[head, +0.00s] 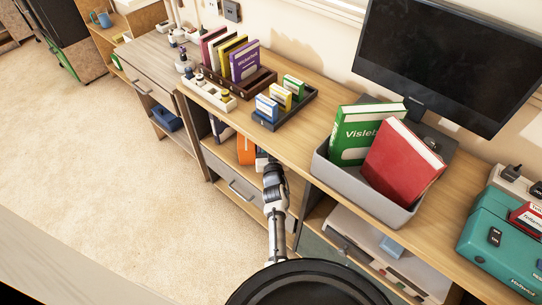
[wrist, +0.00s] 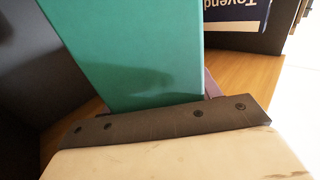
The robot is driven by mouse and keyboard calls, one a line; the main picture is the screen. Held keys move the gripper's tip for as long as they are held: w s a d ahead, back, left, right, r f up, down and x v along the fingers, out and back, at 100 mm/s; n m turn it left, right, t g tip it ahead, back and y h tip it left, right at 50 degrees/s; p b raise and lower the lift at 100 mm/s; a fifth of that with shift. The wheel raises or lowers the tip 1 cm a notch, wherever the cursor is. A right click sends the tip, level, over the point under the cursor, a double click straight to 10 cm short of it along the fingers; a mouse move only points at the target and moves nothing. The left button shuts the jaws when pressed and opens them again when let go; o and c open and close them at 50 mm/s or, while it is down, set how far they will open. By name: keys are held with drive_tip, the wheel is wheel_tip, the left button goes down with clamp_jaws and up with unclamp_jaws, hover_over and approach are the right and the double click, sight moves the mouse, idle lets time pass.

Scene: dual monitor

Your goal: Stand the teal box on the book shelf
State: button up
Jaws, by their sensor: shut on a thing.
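The teal box (wrist: 135,55) fills the middle of the wrist view, its broad flat face toward the camera and its top out of frame. My gripper (wrist: 165,122) is shut on its lower part in that view. Wooden shelf boards (wrist: 240,75) lie behind and beside it; I cannot tell whether the box touches them. In the head view my gripper (head: 271,168) reaches into the open book shelf compartment (head: 247,172) under the desk. The teal box is not clearly visible there, hidden by my arm and the desk top.
A dark blue book (wrist: 236,14) stands close by at the upper right of the wrist view. An orange item (head: 245,150) is in the compartment in the head view. The desk edge overhangs my arm. A grey bin of books (head: 375,207) and a teal case (head: 495,245) sit on the desk.

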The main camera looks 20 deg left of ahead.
drive_tip(key=shift+f+b, duration=1.55)
drive_tip(key=shift+f, duration=1.65)
drive_tip(key=shift+f, duration=0.2)
drive_tip(key=o, duration=1.2)
drive_tip(key=shift+r, duration=0.3)
drive_tip(key=b+v, duration=0.1)
drive_tip(key=v, duration=1.1)
